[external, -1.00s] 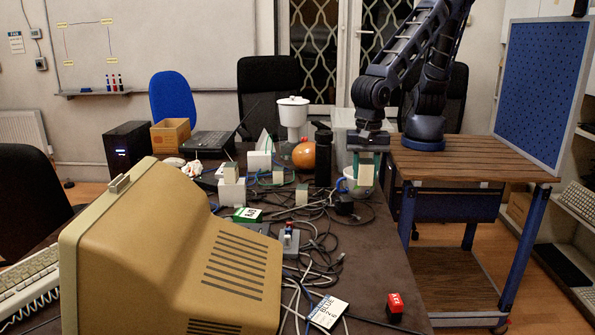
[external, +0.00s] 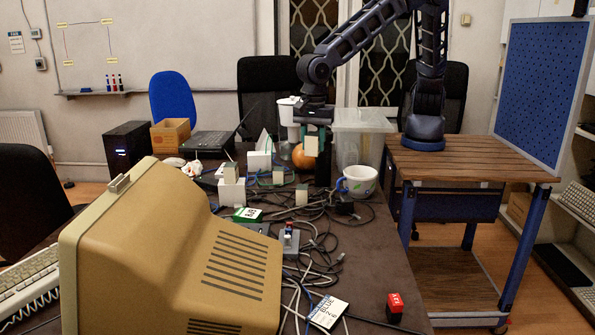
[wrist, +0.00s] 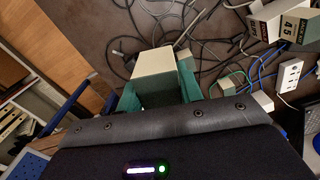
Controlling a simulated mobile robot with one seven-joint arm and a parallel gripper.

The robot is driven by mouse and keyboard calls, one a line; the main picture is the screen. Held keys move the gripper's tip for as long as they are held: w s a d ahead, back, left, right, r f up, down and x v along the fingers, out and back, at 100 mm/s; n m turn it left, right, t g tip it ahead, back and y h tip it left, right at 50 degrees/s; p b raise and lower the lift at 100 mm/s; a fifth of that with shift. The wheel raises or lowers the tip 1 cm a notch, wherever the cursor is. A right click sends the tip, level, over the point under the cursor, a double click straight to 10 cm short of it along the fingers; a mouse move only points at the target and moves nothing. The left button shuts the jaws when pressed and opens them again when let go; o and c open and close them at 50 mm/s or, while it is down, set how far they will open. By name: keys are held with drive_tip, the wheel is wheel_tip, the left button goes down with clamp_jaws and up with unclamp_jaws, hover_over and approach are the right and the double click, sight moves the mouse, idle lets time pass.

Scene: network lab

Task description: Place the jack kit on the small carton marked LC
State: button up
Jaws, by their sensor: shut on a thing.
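My gripper (external: 313,135) is above the cluttered table, shut on a small cream box (external: 312,147), which I take to be the jack kit. In the wrist view the box (wrist: 155,64) sits between the teal fingers of my gripper (wrist: 158,88). Several small pale boxes stand on the table: one (external: 231,172) on a white block (external: 231,191), another (external: 278,175) and a nearer one (external: 301,194). I cannot read LC on any of them. The wrist view shows labelled cartons (wrist: 297,24) at upper right.
A blue-and-white mug (external: 358,181) and a clear bin (external: 362,130) stand right of my gripper. An orange round object (external: 302,157) is behind the held box. Tangled cables (external: 325,215) cover the middle. A large beige monitor (external: 180,255) fills the front left.

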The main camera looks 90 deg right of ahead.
drive_tip(key=w+d+r+m, duration=0.3)
drive_tip(key=w+d, duration=1.2)
drive_tip(key=d, duration=0.3)
wheel_tip(320, 180, up, 2)
drive_tip(key=r+m, duration=0.1)
drive_tip(key=m, duration=0.2)
hover_over(259, 153)
wheel_tip(259, 153, down, 20)
drive_tip(key=shift+f, duration=0.1)
drive_tip(key=shift+f, duration=0.1)
drive_tip(key=o, duration=1)
drive_tip(key=shift+o, duration=0.2)
